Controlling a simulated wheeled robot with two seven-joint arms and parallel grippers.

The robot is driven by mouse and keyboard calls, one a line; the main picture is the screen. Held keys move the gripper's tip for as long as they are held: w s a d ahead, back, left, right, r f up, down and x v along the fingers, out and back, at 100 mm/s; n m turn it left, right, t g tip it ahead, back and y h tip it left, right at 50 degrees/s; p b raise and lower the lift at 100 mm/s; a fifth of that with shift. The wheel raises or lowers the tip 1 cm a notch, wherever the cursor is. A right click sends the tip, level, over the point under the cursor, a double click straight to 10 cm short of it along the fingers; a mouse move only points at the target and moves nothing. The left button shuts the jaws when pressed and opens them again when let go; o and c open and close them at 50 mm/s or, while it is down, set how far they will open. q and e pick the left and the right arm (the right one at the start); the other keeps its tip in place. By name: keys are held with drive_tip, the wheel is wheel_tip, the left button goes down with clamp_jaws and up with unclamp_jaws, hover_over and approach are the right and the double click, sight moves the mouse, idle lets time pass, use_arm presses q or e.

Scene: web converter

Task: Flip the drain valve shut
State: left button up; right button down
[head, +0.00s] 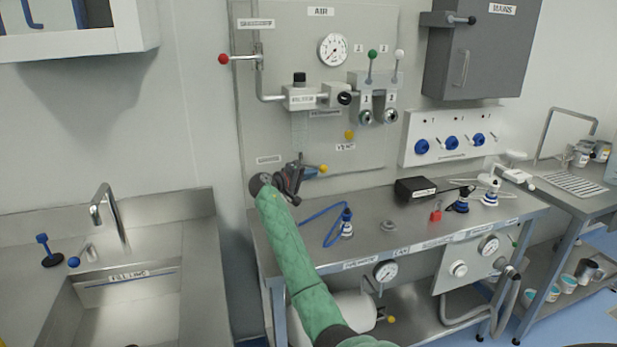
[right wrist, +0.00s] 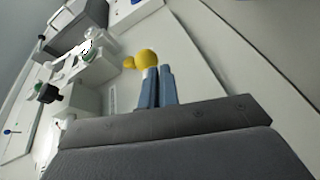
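A yellow ball knob (head: 323,168), which looks like the drain valve's handle end, is low on the wall panel, just right of my right gripper (head: 302,172). In the right wrist view the yellow ball (right wrist: 147,57) is close to the blue fingertips (right wrist: 158,70). The two fingers lie nearly side by side with only a thin gap, and the ball is at the tip of the left finger, not clearly between them. I cannot tell whether they touch. The valve body is largely hidden behind the gripper. My left gripper is not in view.
A red-ball lever (head: 224,59) sticks out at the upper left. The steel bench (head: 385,215) below carries a blue hose (head: 318,218). A sink (head: 125,290) is at left.

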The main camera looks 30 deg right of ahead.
drive_tip(key=shift+s+d+f, duration=0.2)
drive_tip(key=shift+d+f, duration=0.05)
drive_tip(key=shift+d, duration=0.2)
idle(0.4)
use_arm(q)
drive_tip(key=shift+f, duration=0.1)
use_arm(e)
drive_tip(key=shift+a, duration=0.1)
